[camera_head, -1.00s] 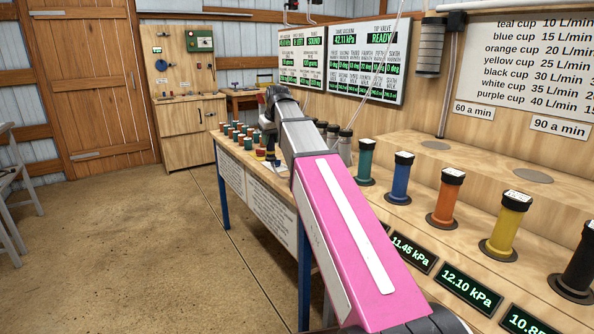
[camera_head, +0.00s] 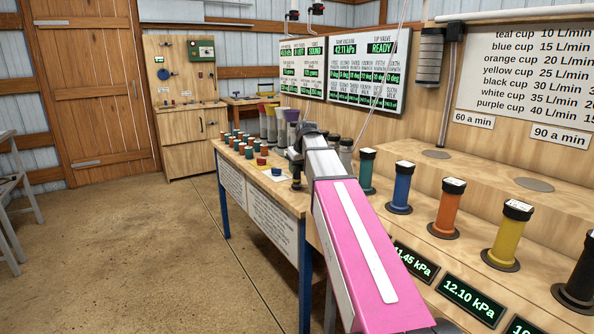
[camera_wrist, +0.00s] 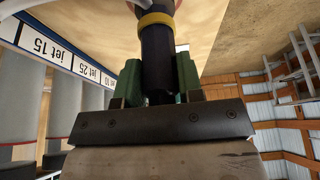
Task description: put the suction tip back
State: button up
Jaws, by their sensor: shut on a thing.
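My gripper (camera_wrist: 157,85) has green fingers shut on a dark upright cylinder with a yellow band (camera_wrist: 157,50), which I take to be the suction tip. The cylinder stands out past the fingers, and a pale part shows at its far end, cut off by the frame edge. My own arm hides part of the grip there. I cannot tell whether the cylinder touches the bench.
Several small red and teal cups (camera_head: 236,141) stand in rows left of my gripper. Tall grey holders with coloured tops (camera_head: 271,122) stand behind it. Coloured posts such as the teal one (camera_head: 367,172) line the bench at right. Jet labels (camera_wrist: 60,55) show beside my gripper in the wrist view.

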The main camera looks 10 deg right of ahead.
jog(key=shift+f, duration=0.4)
jog(key=shift+f, duration=0.1)
jog(key=o, duration=1)
jog(key=shift+o, duration=0.2)
jog(key=v, duration=1.2)
